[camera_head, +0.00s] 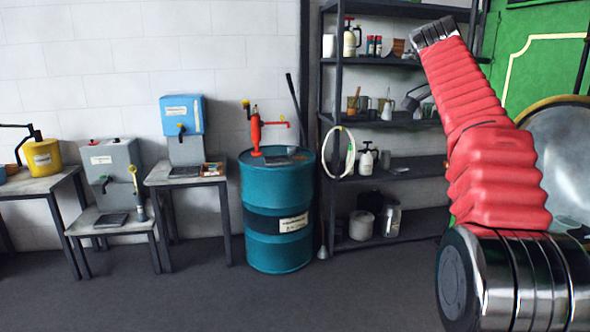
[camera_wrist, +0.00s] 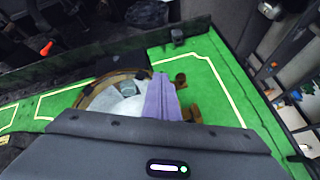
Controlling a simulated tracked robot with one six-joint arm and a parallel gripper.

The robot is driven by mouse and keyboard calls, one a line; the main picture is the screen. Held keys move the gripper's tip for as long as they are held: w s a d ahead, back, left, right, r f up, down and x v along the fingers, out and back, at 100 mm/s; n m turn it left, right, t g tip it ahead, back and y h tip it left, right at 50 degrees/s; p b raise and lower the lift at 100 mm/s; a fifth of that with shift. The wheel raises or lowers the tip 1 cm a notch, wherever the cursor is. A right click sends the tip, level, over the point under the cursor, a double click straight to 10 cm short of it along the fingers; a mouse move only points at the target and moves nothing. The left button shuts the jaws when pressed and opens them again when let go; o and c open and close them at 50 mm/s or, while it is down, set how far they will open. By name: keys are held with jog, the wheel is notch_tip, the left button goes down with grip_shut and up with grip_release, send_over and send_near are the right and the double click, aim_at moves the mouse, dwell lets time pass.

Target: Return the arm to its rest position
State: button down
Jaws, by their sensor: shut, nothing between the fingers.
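My arm (camera_head: 492,150), in a red ribbed sleeve, rises at the right of the head view from a chrome joint and leans up and left. Its upper visible end is a metal collar (camera_head: 434,32) in front of the shelf rack. I cannot make out my gripper's fingers in that view. In the wrist view my gripper (camera_wrist: 160,77) shows as purple fingers held together above a dark housing, with nothing between them. The fingers point toward a green panel with yellow lines (camera_wrist: 205,75) and a round, brass-rimmed part (camera_wrist: 125,100) behind them.
A dark shelf rack (camera_head: 383,62) with cans and bottles stands behind my arm. A green tram body (camera_head: 535,30) is close on the right. A blue drum (camera_head: 277,225) and small tables (camera_head: 115,225) line the wall. The floor (camera_head: 200,300) in front is clear.

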jog(key=s+a+f+n+t+y, duration=0.1)
jog(key=s+a+f+n+y, duration=0.1)
jog(key=s+a+f+n, duration=0.3)
jog(key=s+a+f+n+t+y, duration=0.1)
jog(key=s+a+f+n, duration=0.2)
jog(key=s+a+n, duration=0.35)
jog(key=s+a+f+n+y, duration=0.1)
jog(key=s+a+f+n, duration=0.1)
jog(key=s+f, duration=0.4)
jog(key=s+a+f+n+y, duration=0.1)
jog(key=s+a+f+n, duration=0.2)
jog(key=s+a+f, duration=0.2)
jog(key=s+a+f+n+t+y, duration=0.1)
jog(key=s+a+f+n, duration=0.2)
jog(key=s+f, duration=0.5)
notch_tip(320, 180, down, 2)
jog(key=shift+s+a+f, duration=0.1)
jog(key=shift+s+a, duration=0.05)
jog(key=shift+a, duration=0.35)
jog(key=shift+n, duration=0.25)
